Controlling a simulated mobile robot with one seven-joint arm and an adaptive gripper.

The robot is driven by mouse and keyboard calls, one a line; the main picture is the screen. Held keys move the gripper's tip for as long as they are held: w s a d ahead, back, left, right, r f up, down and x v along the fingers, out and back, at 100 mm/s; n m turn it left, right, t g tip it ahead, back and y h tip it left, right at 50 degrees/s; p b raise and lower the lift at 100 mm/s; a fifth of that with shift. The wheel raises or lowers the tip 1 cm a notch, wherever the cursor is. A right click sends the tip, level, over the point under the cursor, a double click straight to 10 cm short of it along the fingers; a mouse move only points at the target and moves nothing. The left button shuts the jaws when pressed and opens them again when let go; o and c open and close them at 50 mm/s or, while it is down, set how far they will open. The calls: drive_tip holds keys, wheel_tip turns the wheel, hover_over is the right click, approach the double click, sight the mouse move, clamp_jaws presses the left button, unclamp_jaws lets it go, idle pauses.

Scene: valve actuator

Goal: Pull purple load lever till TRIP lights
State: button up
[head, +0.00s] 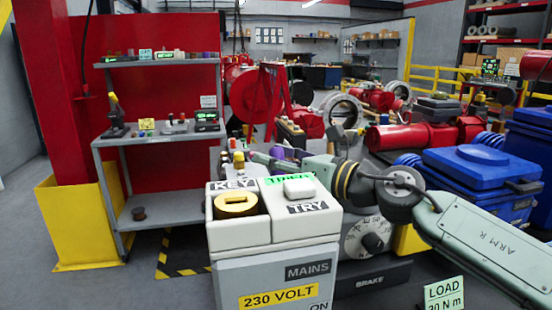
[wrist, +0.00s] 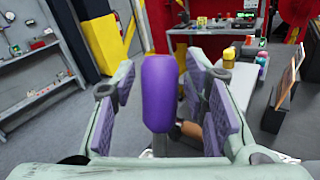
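The purple load lever (wrist: 160,92) stands upright in the middle of the wrist view as a rounded purple grip on a thin grey stem. My gripper (wrist: 160,78) is open, with its purple-padded fingers on the left and right of the lever grip. A gap shows on both sides, so the fingers do not seem to touch it. In the head view my gripper (head: 276,158) is at the far end of my arm, behind the white control box; the lever there is mostly hidden.
The control box (head: 275,235) with KEY, TRY and MAINS labels stands in front. A dial (head: 372,240) with a BRAKE plate is right of it. A LOAD 30 N m sign (head: 443,295) is lower right. Grey shelves (head: 160,140) stand left; blue cases (head: 480,165) stand right.

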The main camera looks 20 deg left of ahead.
clamp_jaws()
idle(0.6)
